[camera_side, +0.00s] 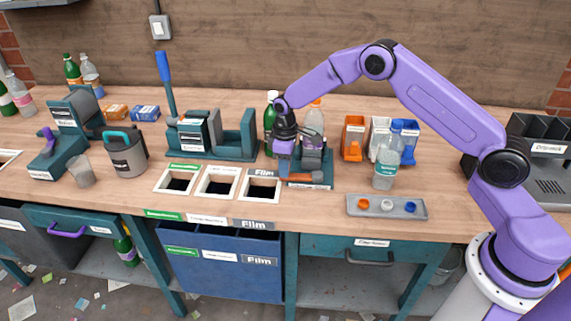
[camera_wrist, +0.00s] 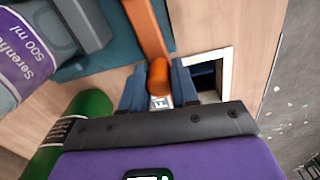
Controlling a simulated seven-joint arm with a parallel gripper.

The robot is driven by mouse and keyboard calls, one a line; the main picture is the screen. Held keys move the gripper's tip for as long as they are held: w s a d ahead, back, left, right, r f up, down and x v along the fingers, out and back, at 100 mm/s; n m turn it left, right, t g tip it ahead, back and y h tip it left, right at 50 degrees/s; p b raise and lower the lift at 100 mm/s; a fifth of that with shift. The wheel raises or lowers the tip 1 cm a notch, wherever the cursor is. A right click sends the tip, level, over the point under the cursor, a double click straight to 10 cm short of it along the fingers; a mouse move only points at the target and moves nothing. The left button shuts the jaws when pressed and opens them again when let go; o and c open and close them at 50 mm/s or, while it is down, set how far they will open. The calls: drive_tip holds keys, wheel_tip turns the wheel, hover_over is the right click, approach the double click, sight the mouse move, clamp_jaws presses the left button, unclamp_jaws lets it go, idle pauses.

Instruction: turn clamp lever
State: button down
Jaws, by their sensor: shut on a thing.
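The clamp lever is an orange bar (camera_wrist: 147,30) with a rounded orange end (camera_wrist: 158,75). In the side view the lever (camera_side: 303,178) lies low and roughly level across the front of the clamp's teal base (camera_side: 324,183). My gripper (camera_wrist: 158,88) has its two blue fingers on either side of the lever's rounded end, shut on it. In the side view my gripper (camera_side: 283,172) points down at the lever's left end. The grey clamp body (camera_wrist: 85,22) sits by a bottle with a purple label (camera_wrist: 25,55). The fingers partly hide the lever's end in the side view.
A green bottle (camera_side: 269,125) stands close behind my gripper. The Film opening (camera_side: 262,187) lies just left of the lever. A clear bottle (camera_side: 388,160) and a grey tray of caps (camera_side: 387,207) stand to the right. Orange and blue bins are behind them.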

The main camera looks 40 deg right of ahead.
drive_tip(key=s+a+n, duration=0.1)
drive_tip(key=s+n, duration=0.1)
drive_tip(key=n, duration=0.1)
drive_tip(key=shift+a, duration=0.2)
drive_tip(key=s+n, duration=0.1)
drive_tip(key=s+a+n, duration=0.1)
drive_tip(key=s+n, duration=0.1)
drive_tip(key=shift+n, duration=0.3)
drive_tip(key=s+n, duration=0.2)
drive_tip(key=n, duration=0.1)
drive_tip(key=shift+s+d, duration=0.1)
drive_tip(key=shift+s, duration=0.25)
drive_tip(key=shift+s+d+n, duration=0.2)
drive_tip(key=shift+s+n, duration=0.4)
drive_tip(key=shift+n, duration=0.35)
drive_tip(key=shift+s+d+n, duration=0.2)
drive_tip(key=shift+s+n, duration=0.4)
drive_tip(key=shift+n, duration=0.35)
drive_tip(key=shift+s, duration=0.1)
drive_tip(key=c, duration=0.8)
unclamp_jaws()
drive_tip(key=shift+c, duration=0.2)
drive_tip(key=shift+r, duration=0.1)
